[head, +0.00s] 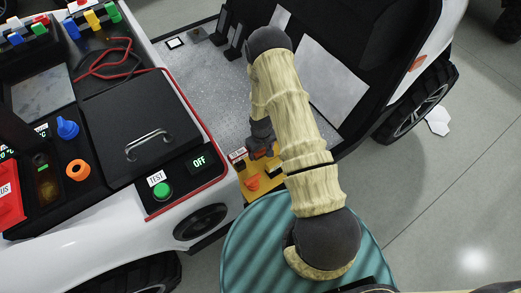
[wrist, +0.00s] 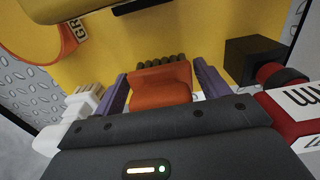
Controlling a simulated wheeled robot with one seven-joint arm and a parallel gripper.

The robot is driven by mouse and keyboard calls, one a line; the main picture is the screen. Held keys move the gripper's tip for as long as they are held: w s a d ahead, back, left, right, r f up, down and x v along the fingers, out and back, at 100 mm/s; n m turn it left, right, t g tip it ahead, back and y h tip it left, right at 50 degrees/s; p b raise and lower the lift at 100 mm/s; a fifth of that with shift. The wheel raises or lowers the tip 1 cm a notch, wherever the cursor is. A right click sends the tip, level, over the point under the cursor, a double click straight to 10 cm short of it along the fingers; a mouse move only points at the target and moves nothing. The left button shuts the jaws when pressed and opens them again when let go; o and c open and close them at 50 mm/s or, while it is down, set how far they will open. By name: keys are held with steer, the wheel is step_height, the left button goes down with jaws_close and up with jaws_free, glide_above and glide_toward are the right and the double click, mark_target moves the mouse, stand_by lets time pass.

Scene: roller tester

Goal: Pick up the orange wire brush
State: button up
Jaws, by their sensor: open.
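In the wrist view, the orange wire brush (wrist: 161,88) has an orange block and a row of dark bristles at its far end. It lies in front of a yellow surface (wrist: 190,35). My gripper (wrist: 161,72) is open, with one purple finger on each side of the brush. I cannot tell whether either finger touches it. The near end of the brush is hidden by the gripper body. In the head view, my gripper (head: 262,138) is low over the yellow tray (head: 268,189), largely hidden by my arm, and the brush cannot be clearly made out there.
A black block with a red part (wrist: 278,75) stands right of the gripper in the wrist view. The tester panel (head: 140,118) lies left of the arm in the head view.

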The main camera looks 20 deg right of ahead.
steer(key=shift+c, duration=0.2)
steer(key=c, duration=0.8)
steer(key=shift+o, duration=0.2)
step_height(320, 180, up, 18)
steer(key=p, duration=0.2)
